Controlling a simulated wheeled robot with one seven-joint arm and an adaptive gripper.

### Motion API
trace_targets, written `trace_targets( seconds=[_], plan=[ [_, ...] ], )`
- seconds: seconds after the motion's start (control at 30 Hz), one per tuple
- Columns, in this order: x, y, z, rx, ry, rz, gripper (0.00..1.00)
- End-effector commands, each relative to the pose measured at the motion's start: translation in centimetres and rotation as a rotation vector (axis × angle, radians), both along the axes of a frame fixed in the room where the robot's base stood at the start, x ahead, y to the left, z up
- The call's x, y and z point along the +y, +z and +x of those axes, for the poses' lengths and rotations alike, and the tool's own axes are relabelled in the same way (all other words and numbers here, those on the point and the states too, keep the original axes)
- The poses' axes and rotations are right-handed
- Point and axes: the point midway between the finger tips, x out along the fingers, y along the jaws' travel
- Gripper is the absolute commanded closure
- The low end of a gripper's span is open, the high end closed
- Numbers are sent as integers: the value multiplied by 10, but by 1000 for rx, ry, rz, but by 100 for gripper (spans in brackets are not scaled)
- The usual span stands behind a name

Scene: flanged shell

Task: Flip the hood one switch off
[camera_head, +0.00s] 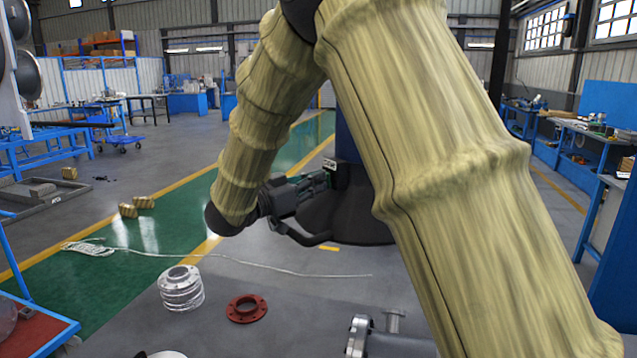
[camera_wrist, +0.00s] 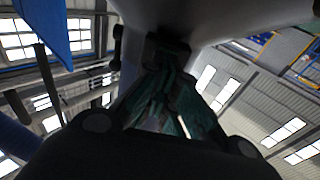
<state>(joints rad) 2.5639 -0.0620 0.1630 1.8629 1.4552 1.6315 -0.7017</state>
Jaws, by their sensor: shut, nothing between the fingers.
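A dark flared shell (camera_head: 345,222) stands on the floor behind my arm, with a blue column above it. A small white label (camera_head: 330,163) with unreadable dark marks is by its upper left side. My gripper (camera_head: 322,181) is shut and empty, its fingers pointing right toward the shell just below the label. In the wrist view the shut fingertips (camera_wrist: 168,66) are close to a small dark block (camera_wrist: 166,48) on the shell's side. This block may be the switch; I cannot tell its lever position or whether the fingers touch it.
My sleeved arm covers much of the centre and right of the head view. A silver flanged part (camera_head: 181,288), a red ring flange (camera_head: 246,308) and a pipe fitting (camera_head: 392,322) lie in front. A thin rope (camera_head: 240,261) crosses the floor. A blue workbench (camera_head: 590,135) stands at right.

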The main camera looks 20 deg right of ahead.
Motion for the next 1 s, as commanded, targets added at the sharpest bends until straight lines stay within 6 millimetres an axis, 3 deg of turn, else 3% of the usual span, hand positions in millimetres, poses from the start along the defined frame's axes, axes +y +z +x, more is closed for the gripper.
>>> trace_targets(
  seconds=[0.6, 0.8, 1.0],
  plan=[
    [98, -14, -21, 0, -3, -1, 100],
    [119, -15, -26, 0, -4, -2, 100],
    [125, -15, -28, 1, -5, -1, 100]
  ],
)
